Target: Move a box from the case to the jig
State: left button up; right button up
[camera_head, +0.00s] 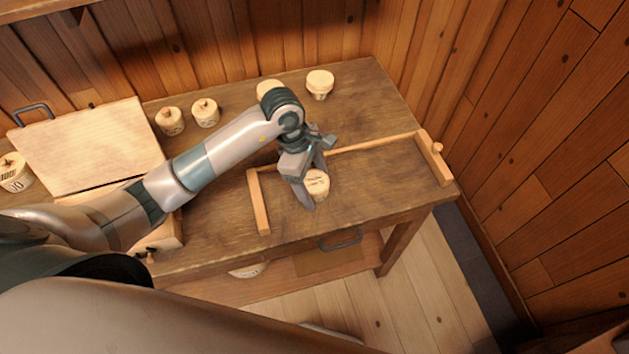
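My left gripper (313,187) reaches over the table from the left. Its two fingers stand on either side of a small round pale wooden box (317,183) with dark markings, and they seem to touch it. The box looks upright, between the bars of the jig, close to its left bar. The jig (259,205) is a pale wooden frame with a left bar, a long back rail and a block at the right end. The case (85,150) is at the left with its lid raised; my arm hides most of its inside. My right gripper is out of view.
Several similar round boxes stand along the back of the table (225,215), including one at the back right (320,83). Another round box (14,172) is at the far left. Wooden walls close off the back and right. The jig's right part is clear.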

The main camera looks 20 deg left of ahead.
pick_arm(q)
jog(key=shift+r, duration=0.25)
jog(key=shift+a+r, duration=0.15)
jog(key=shift+r, duration=0.15)
jog(key=b+v, duration=0.4)
jog(key=v, duration=0.7)
jog(key=shift+r, duration=0.1)
